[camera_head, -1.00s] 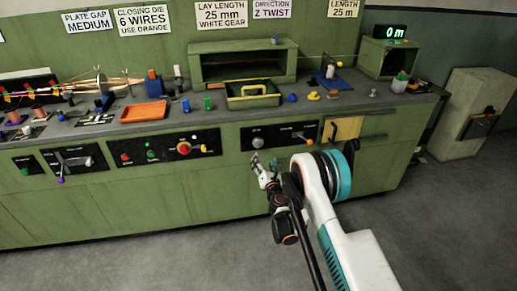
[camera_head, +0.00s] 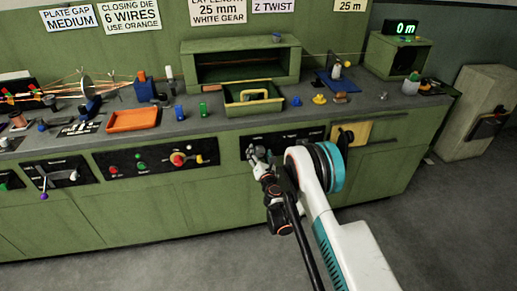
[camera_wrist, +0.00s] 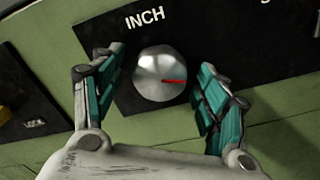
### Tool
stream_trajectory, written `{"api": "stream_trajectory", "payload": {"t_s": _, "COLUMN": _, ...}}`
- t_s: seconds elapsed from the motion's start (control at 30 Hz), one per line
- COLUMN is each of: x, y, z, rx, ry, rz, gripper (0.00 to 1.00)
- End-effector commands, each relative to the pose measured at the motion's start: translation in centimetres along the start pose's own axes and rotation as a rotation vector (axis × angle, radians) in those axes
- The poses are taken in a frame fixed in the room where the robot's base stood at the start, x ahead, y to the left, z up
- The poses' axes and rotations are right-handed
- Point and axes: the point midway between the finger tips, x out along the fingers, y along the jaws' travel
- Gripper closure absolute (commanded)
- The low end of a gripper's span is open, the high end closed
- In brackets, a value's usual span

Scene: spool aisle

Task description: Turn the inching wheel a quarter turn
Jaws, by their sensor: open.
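The inching wheel (camera_wrist: 158,73) is a round silver knob on a black panel under the label INCH, in the wrist view. A red mark on its face points to the right in that view. My gripper (camera_wrist: 158,85) is open, with one teal-padded finger on each side of the knob and a gap visible on both sides. In the head view my gripper (camera_head: 259,154) is at the left end of the black panel (camera_head: 294,133) on the bench front and hides the knob there.
The green bench (camera_head: 150,202) has another control panel (camera_head: 155,158) to the left and a wooden-fronted drawer (camera_head: 352,133) to the right. An orange tray (camera_head: 133,120) and a green tray (camera_head: 251,107) stand on top. Grey floor lies open in front.

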Motion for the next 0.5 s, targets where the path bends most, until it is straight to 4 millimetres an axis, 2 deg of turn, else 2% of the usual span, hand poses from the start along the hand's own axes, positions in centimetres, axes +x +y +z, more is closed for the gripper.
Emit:
{"api": "stream_trajectory", "payload": {"t_s": 0.3, "x": 0.02, "y": 0.07, "z": -0.03, "rx": -0.001, "ry": 0.000, "rz": 0.000, "gripper": 0.33}}
{"api": "stream_trajectory", "payload": {"t_s": 0.5, "x": 0.03, "y": 0.05, "z": -0.02, "rx": -0.001, "ry": 0.000, "rz": 0.000, "gripper": 0.77}}
